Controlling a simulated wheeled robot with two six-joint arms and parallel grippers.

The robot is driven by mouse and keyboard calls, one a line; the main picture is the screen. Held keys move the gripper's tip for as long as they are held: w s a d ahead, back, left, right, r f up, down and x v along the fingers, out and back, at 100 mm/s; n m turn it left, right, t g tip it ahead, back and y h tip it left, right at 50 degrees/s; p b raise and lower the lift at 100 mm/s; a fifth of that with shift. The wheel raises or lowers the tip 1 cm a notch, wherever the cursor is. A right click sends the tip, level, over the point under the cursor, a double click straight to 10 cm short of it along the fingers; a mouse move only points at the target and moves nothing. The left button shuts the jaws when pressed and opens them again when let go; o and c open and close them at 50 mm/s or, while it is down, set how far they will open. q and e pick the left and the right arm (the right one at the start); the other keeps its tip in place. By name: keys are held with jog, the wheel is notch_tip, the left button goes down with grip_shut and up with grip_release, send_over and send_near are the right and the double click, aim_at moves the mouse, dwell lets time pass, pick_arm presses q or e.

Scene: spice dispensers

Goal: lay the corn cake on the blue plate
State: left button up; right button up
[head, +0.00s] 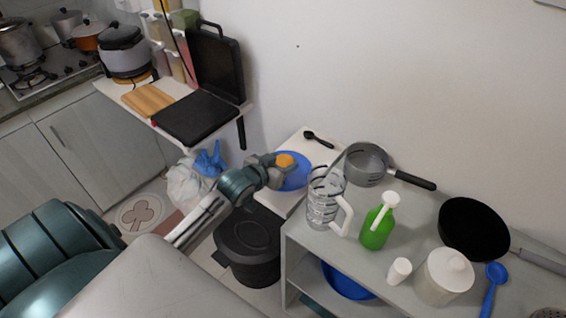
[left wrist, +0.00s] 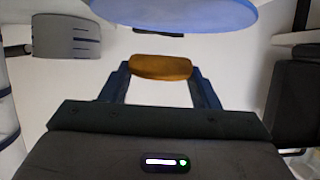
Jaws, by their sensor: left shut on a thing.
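The corn cake (head: 285,160) is a small orange-yellow piece at the end of my left arm. My left gripper (head: 277,161) is shut on it. In the left wrist view the corn cake (left wrist: 161,67) sits between the two dark fingers of the left gripper (left wrist: 161,75). The blue plate (head: 296,180) lies on the small white table against the wall, and the corn cake shows in front of it in the head view. The plate (left wrist: 185,12) also shows at the top of the left wrist view, apart from the cake. My right gripper is not in view.
A black spoon (head: 318,139) lies behind the plate. A black bin (head: 250,245) is below my left arm. A black open grill (head: 198,118) is at the left.

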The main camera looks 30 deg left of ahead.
aim_at(282, 165)
pick_arm(q)
jog(key=shift+w+a+f, duration=0.1)
jog(key=shift+w+a, duration=0.1)
jog(key=shift+w, duration=0.35)
jog(key=shift+w+a, duration=0.2)
jog(key=shift+w, duration=0.3)
jog(key=shift+f, duration=0.3)
notch_tip(282, 165, down, 2)
jog(key=shift+f+p, duration=0.1)
jog(key=shift+p, duration=0.55)
jog(key=shift+f, duration=0.4)
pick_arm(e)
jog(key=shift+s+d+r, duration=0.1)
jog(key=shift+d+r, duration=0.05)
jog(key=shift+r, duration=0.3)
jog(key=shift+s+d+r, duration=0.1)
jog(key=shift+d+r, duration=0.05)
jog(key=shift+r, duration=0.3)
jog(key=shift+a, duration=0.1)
pick_arm(q)
jog(key=shift+f, duration=0.15)
jog(key=o, duration=1.1)
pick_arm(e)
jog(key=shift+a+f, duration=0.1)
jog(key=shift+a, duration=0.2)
